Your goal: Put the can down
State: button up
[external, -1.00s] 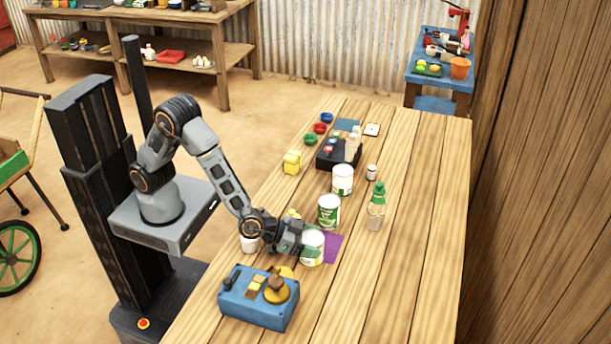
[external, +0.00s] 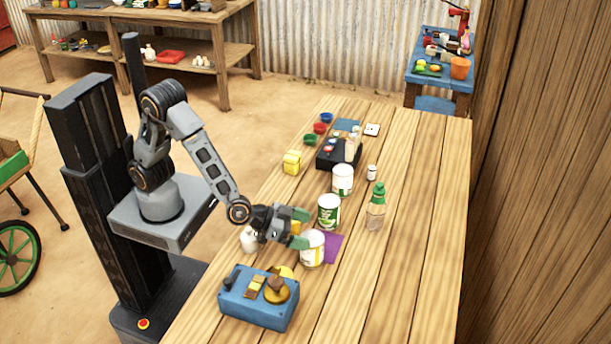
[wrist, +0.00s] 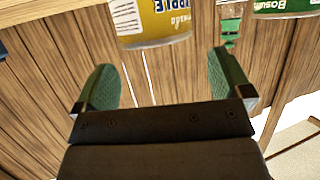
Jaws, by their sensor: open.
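A white can with yellow on its label (external: 312,250) stands upright on the table, in front of part of a purple square (external: 334,246); I cannot tell how much of its base is on the square. My gripper (external: 300,228) is open and empty, just behind and to the left of the can, its green fingers apart from each other. In the wrist view, a yellow-labelled can (wrist: 152,22) is at the top, beyond the open fingertips (wrist: 164,70), with nothing between them. Its upper part in that view is cut off.
A green-labelled can (external: 329,212), a green-topped bottle (external: 376,208) and another white can (external: 342,180) stand nearby. A blue balance box (external: 258,299) is at the front, and a white object (external: 249,240) is beside my wrist. The table's right side is clear.

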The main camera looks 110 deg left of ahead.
notch_tip(320, 180, up, 3)
jog(key=shift+r, duration=0.2)
jog(key=s+d+r+m+g+h, duration=0.1)
jog(key=s+r+m+g+h, duration=0.15)
jog(key=s, duration=0.25)
jog(key=s+r+m+g+h, duration=0.1)
jog(key=s+r+h, duration=0.2)
jog(key=s+h, duration=0.15)
jog(key=s+a+f+g+y, duration=0.1)
jog(key=s+a+g, duration=0.2)
jog(key=s, duration=0.6)
jog(key=s+a+g+y, duration=0.2)
jog(key=s+a+g, duration=0.1)
jog(key=s, duration=0.5)
jog(key=shift+s+f+p, duration=0.3)
jog(key=shift+s+f, duration=0.05)
jog(key=shift+a, duration=0.1)
